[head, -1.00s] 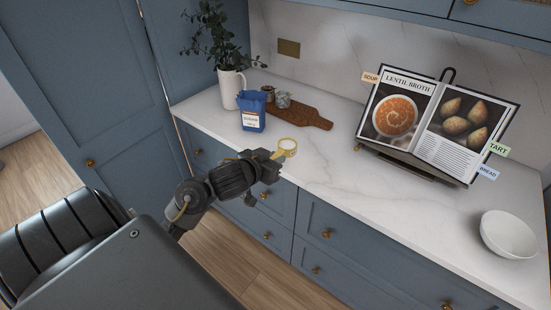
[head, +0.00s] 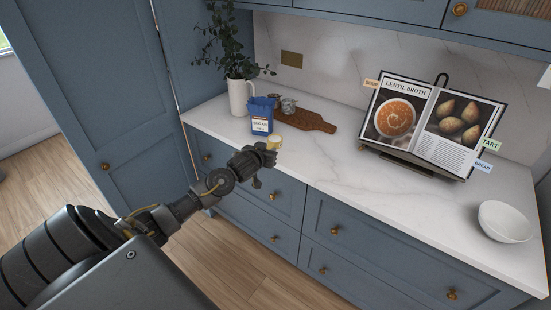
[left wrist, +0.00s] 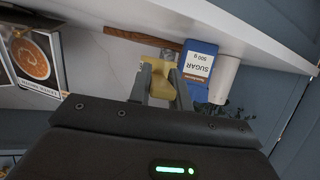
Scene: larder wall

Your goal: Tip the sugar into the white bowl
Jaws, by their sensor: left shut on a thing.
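My left gripper (head: 262,153) is shut on a small brass-coloured cup (head: 273,143). It holds the cup near the front edge of the counter, just in front of the blue sugar packet (head: 262,120). In the left wrist view the yellow cup (left wrist: 189,74) sits between the fingers (left wrist: 165,84), and the packet (left wrist: 198,62), labelled SUGAR 500 g, shows upside down behind it. I cannot tell what is in the cup. The white bowl (head: 505,222) stands upright at the right end of the counter, far from the gripper. My right gripper is out of view.
A cookbook on a stand (head: 432,125) stands at the back, between packet and bowl. A white jug (head: 240,97) with leaves, small jars (head: 288,105) and a wooden board (head: 308,119) are near the packet. The counter's front middle (head: 350,175) is clear.

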